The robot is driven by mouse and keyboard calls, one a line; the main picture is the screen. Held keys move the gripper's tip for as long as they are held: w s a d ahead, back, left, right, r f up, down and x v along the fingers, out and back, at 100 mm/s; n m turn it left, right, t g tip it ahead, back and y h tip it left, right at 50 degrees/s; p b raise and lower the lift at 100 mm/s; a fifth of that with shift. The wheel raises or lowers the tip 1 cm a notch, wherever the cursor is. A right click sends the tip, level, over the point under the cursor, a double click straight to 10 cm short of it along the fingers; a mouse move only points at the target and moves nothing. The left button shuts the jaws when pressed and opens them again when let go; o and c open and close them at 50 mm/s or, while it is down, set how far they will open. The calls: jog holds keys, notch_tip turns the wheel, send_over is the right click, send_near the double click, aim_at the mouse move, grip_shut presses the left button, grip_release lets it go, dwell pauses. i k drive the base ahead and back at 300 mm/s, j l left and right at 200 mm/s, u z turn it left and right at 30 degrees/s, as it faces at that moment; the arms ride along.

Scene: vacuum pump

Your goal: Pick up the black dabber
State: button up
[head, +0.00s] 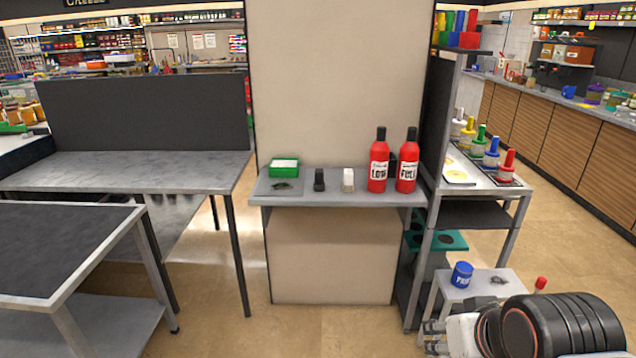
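A small black dabber (319,180) stands upright on the grey shelf (335,200) in the middle of the head view. A similar white dabber (348,180) stands just to its right, apart from it. My gripper (432,338) is at the bottom right edge of the view, low and well away from the shelf, with my dark arm behind it. Its fingers are small and partly cut off, so whether they are open or shut does not show. Nothing touches the black dabber.
Two red bottles (379,165) stand right of the dabbers. A green box (284,166) and a small dark item (283,185) lie left. A dark-sided rack (429,150) borders the shelf on the right. A blue paint can (461,275) sits on a low stand near my arm.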

aim_at(319, 184)
jog(key=i+j, duration=0.3)
jog(key=i, duration=0.2)
jog(key=i+j, duration=0.25)
jog(key=i, duration=0.25)
jog(key=i+j, duration=0.3)
jog(key=i, duration=0.2)
jog(key=i+j, duration=0.25)
jog(key=i, duration=0.2)
